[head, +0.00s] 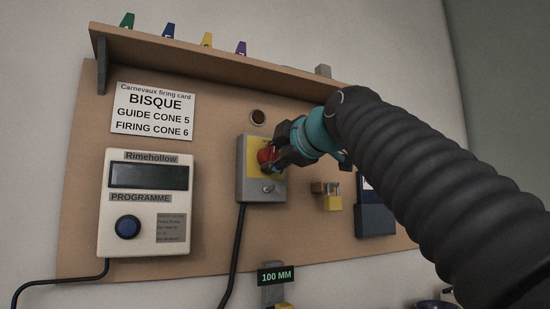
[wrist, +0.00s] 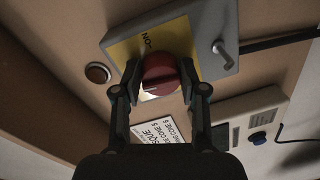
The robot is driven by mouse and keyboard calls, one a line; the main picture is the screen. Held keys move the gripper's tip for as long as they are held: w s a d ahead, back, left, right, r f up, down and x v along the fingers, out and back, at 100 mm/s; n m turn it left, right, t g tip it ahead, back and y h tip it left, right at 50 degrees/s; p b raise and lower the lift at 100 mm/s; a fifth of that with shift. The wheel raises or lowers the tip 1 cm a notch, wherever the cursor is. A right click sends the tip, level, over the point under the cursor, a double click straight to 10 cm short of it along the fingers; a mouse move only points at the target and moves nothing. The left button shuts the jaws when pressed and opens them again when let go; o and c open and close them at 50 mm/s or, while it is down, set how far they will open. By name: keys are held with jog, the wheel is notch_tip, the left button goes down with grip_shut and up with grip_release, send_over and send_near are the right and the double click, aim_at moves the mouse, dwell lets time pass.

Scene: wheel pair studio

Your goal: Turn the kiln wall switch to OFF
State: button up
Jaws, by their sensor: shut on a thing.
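The kiln wall switch (head: 262,189) is a grey box with a yellow plate and a red rotary knob (head: 266,156), fixed to the brown board. In the wrist view the red knob (wrist: 160,74) sits between the two black fingers of my gripper (wrist: 162,82), which is shut on it. An ON mark shows on the yellow plate (wrist: 126,50) beside the knob. No OFF mark can be read, and the knob's exact setting cannot be told. In the head view my gripper (head: 277,155) reaches the knob from the right and hides part of it.
A Rimehollow controller (head: 146,203) with a blue button is left of the switch. A firing card (head: 153,110) hangs above it. A small yellow padlock (head: 333,203) is to the right. A shelf (head: 210,55) with coloured cones runs above. A black cable (head: 236,255) hangs below the switch.

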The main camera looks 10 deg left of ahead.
jog(key=shift+r+n, duration=0.15)
jog(key=shift+n, duration=0.45)
jog(key=o, duration=1.1)
jog(key=shift+o, duration=0.2)
jog(key=shift+s, duration=0.1)
jog(key=v, duration=1.2)
